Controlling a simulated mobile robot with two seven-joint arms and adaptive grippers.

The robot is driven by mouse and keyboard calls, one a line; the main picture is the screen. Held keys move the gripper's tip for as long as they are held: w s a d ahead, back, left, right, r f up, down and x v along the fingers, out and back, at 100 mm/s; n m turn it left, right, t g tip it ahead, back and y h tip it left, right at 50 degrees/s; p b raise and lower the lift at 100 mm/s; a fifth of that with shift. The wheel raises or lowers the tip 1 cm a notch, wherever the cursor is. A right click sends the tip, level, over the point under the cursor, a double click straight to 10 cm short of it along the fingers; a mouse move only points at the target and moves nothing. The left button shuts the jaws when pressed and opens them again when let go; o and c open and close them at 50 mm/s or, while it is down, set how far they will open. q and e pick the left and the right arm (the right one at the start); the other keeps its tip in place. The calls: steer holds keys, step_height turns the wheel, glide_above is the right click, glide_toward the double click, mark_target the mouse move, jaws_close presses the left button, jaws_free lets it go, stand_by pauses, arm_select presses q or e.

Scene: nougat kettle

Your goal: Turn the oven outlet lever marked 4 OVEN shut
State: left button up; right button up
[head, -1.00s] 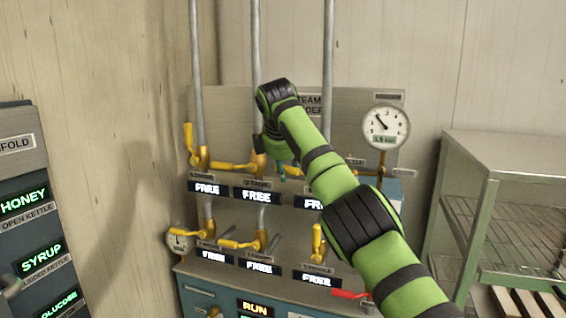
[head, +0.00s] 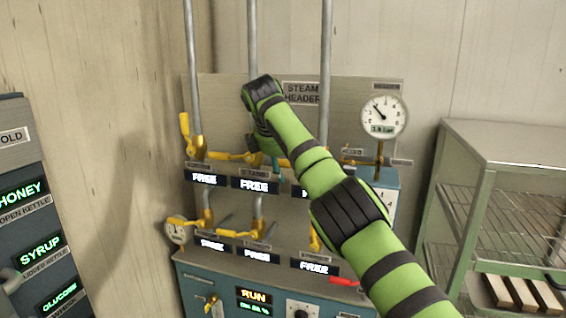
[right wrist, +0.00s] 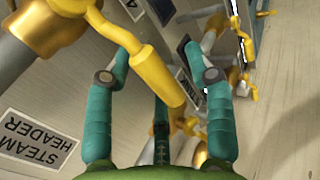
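Yellow valve levers stand in two rows on the steam header panel (head: 225,100). I cannot read a 4 OVEN marking in the head view, so I cannot tell which lever bears it. My right gripper (head: 270,155) is at the upper row, close to the right of the second lever (head: 232,156). In the right wrist view the right gripper (right wrist: 160,75) is open, with teal fingers spread either side of a yellow lever handle (right wrist: 152,72). I cannot tell whether they touch it. My left gripper is not in view.
Steel pipes (head: 325,60) rise above the panel. A pressure gauge (head: 384,116) stands at its right and a red handle (head: 344,282) below. A metal rack (head: 490,150) stands at right, and a display panel (head: 25,215) at left. More yellow levers (right wrist: 245,60) lie beyond the fingers.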

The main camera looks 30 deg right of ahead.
steer(key=shift+r, duration=0.1)
steer(key=shift+a+r, duration=0.15)
steer(key=shift+r, duration=0.1)
steer(key=v, duration=1.1)
steer(key=shift+s+a, duration=0.1)
steer(key=shift+s, duration=0.05)
